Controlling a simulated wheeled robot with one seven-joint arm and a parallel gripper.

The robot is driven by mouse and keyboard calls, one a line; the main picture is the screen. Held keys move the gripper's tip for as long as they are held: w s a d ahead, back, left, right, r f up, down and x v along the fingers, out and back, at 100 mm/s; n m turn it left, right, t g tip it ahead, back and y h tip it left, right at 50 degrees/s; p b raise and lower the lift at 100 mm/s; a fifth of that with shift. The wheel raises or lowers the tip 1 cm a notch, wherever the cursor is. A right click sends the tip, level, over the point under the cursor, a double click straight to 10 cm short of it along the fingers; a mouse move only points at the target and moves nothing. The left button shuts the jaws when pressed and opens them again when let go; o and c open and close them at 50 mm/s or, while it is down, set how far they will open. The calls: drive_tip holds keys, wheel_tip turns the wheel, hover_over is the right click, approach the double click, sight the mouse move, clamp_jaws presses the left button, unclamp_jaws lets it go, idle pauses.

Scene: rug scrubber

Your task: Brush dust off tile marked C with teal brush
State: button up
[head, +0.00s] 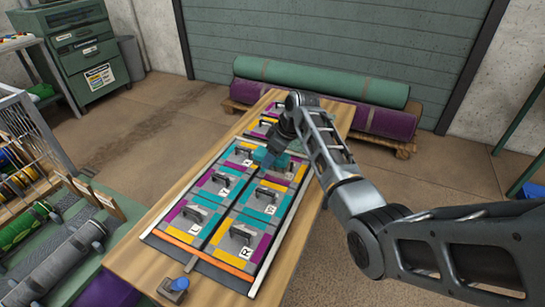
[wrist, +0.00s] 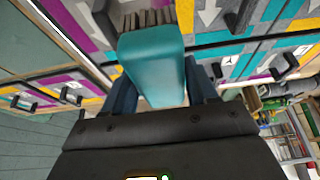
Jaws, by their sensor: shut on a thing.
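My gripper (wrist: 157,92) is shut on the teal brush (wrist: 152,62), with one dark blue finger on each side of its block. The brown bristles (wrist: 148,19) point away from my wrist, toward the tiles. In the head view my gripper (head: 281,138) and the teal brush (head: 270,158) are over the middle-to-far part of the tile panel (head: 207,267). I cannot tell whether the bristles touch a tile. The tiles are grey with purple, teal and orange-yellow strips and dark handles. Near tiles are marked L (head: 195,228) and R (head: 235,251). I cannot make out a C or dust.
The panel lies on a wooden bench (head: 130,262) with a small blue-topped knob (head: 179,284) at its near end. Handles (head: 240,233) stand up from the tiles. Rolled green (head: 320,82) and purple rugs lie behind. A rack of rollers (head: 62,262) stands at left.

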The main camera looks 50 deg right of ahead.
drive_tip(key=o, duration=0.6)
drive_tip(key=shift+c, duration=0.2)
drive_tip(key=c, duration=0.6)
drive_tip(key=shift+o, duration=0.2)
drive_tip(key=shift+r, duration=3.05)
